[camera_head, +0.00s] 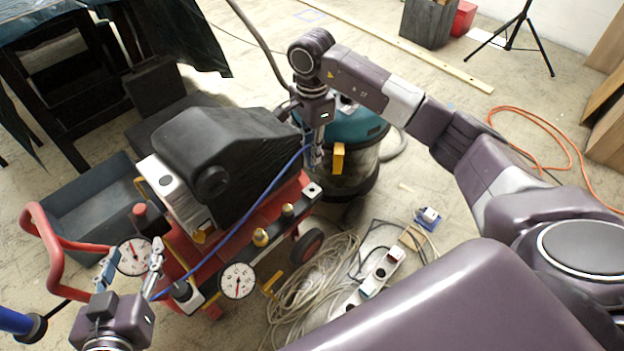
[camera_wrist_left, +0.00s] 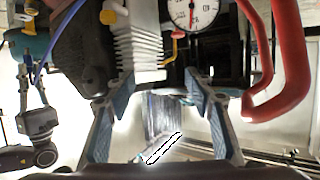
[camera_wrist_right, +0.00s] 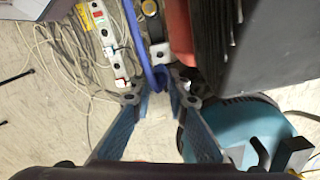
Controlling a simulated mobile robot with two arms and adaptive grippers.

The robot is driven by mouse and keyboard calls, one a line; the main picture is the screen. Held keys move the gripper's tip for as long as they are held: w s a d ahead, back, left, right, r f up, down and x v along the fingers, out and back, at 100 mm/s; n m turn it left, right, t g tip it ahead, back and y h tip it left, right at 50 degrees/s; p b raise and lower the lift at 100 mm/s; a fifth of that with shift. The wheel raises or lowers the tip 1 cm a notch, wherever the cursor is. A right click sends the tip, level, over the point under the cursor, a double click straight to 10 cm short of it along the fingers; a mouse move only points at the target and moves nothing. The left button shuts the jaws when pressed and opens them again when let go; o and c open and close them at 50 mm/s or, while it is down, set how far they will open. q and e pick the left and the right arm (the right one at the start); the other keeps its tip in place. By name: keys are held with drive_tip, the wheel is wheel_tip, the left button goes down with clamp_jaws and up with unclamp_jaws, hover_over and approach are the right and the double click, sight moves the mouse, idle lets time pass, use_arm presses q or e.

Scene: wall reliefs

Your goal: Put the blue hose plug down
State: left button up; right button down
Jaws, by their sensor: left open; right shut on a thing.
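The blue hose (camera_head: 240,228) runs from the front of the red compressor (camera_head: 290,205) up to my right gripper (camera_head: 316,150). My right gripper is shut at the hose's upper end, where the blue plug (camera_wrist_right: 160,76) shows between the fingertips in the right wrist view; the fingers partly hide it. The plug is held up beside the compressor's black cover (camera_head: 225,150), in front of the teal vacuum. My left gripper (camera_head: 132,260) is open and empty by the dial gauge (camera_head: 133,257) at the compressor's front left. The left wrist view shows its fingers (camera_wrist_left: 157,85) spread apart.
A teal shop vacuum (camera_head: 357,130) stands behind my right gripper. A second gauge (camera_head: 237,281), red handle (camera_head: 45,255) and grey crate (camera_head: 95,205) surround the compressor. Coiled cable (camera_head: 315,280) and a power strip (camera_head: 382,270) lie on the floor. Open floor lies farther right.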

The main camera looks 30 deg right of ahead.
sight(312, 171)
wheel_tip(312, 171, down, 6)
drive_tip(key=shift+r+b, duration=0.1)
drive_tip(key=shift+b, duration=0.45)
wheel_tip(312, 171, down, 4)
drive_tip(key=shift+r+b, duration=0.1)
drive_tip(key=shift+b, duration=0.4)
use_arm(q)
wheel_tip(312, 171, up, 13)
drive_tip(key=w+d+t+h, duration=0.1)
drive_tip(key=d+t+h, duration=0.1)
drive_tip(key=t, duration=0.5)
drive_tip(key=shift+w+r, duration=0.2)
drive_tip(key=shift+w, duration=0.1)
use_arm(e)
drive_tip(key=shift+f, duration=0.2)
use_arm(q)
drive_tip(key=shift+d+r, duration=0.1)
use_arm(e)
drive_tip(key=shift+f, duration=0.1)
drive_tip(key=c, duration=1.9)
unclamp_jaws()
use_arm(q)
drive_tip(key=shift+s+r, duration=0.1)
drive_tip(key=shift+r, duration=0.2)
drive_tip(key=shift+f, duration=0.1)
